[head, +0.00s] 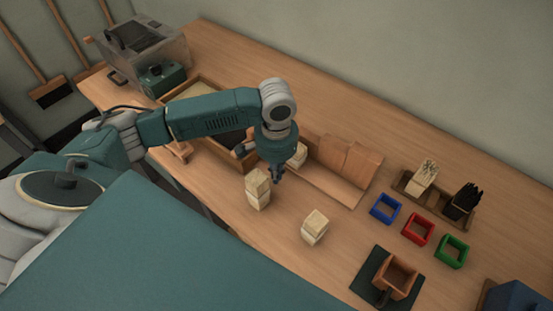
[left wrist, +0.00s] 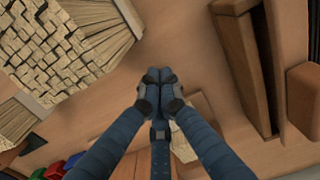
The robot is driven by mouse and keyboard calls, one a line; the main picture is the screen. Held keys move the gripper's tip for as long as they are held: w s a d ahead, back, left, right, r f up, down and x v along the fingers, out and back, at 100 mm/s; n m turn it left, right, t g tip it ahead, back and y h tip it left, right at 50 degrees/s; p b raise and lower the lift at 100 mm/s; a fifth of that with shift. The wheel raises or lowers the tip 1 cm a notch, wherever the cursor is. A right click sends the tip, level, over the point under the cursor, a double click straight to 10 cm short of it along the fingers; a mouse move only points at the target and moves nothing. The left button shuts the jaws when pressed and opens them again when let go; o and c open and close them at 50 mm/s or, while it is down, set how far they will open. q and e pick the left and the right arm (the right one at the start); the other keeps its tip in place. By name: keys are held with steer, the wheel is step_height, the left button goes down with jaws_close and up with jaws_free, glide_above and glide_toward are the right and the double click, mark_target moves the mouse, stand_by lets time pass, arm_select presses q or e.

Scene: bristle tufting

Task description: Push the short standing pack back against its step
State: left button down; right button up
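A pale bristle pack (head: 298,155) stands at the near left end of the brown stepped wooden rack (head: 345,160), partly hidden by my left gripper. In the left wrist view a pale pack (left wrist: 187,128) shows partly behind the fingers. My left gripper (head: 277,179) points down beside this pack, its fingertips (left wrist: 160,76) together with nothing between them. Whether it touches the pack I cannot tell. My right gripper is not in view.
A taller pack (head: 258,188) stands just left of the gripper; another pack (head: 315,226) stands nearer the front edge. Blue (head: 386,208), red (head: 418,228) and green (head: 451,250) square frames lie to the right. An open wooden tray (head: 240,152) lies behind the arm.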

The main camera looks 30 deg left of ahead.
mark_target(291, 165)
arm_select(q)
steer(key=w, duration=0.4)
steer(key=shift+d+p, duration=0.25)
steer(key=shift+p, duration=0.05)
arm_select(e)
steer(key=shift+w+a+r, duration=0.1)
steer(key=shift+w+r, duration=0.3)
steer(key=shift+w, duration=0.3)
arm_select(q)
steer(key=shift+w+d+r+p, duration=0.15)
steer(key=shift+w+p, duration=0.5)
steer(key=shift+w, duration=0.7)
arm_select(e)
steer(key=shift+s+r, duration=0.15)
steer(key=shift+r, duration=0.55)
